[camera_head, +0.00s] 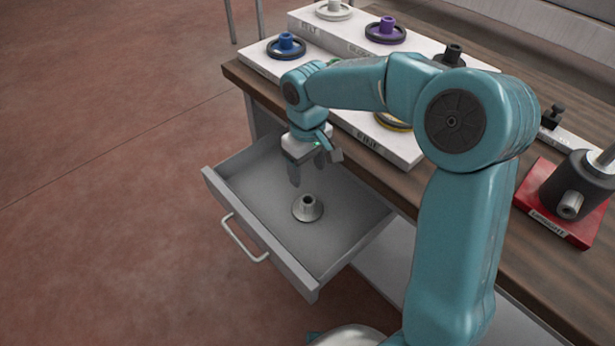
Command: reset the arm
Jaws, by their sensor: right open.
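My right arm reaches in from the lower right and bends over the workbench. Its right gripper (302,172) points down over an open grey drawer (240,230) and is open. No object shows between its fingers. A small grey metal flanged part (307,207) stands on the drawer floor, just below and to the right of the gripper in the picture. The gripper looks apart from it, though the exact height gap is hard to tell. My left gripper is not in view.
On the wooden bench (520,255) a white stepped rack (375,142) holds wheels with blue (286,44), purple (386,29) and other hubs. My arm hides part of it. A red-based device (560,205) stands at right. Open floor lies left.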

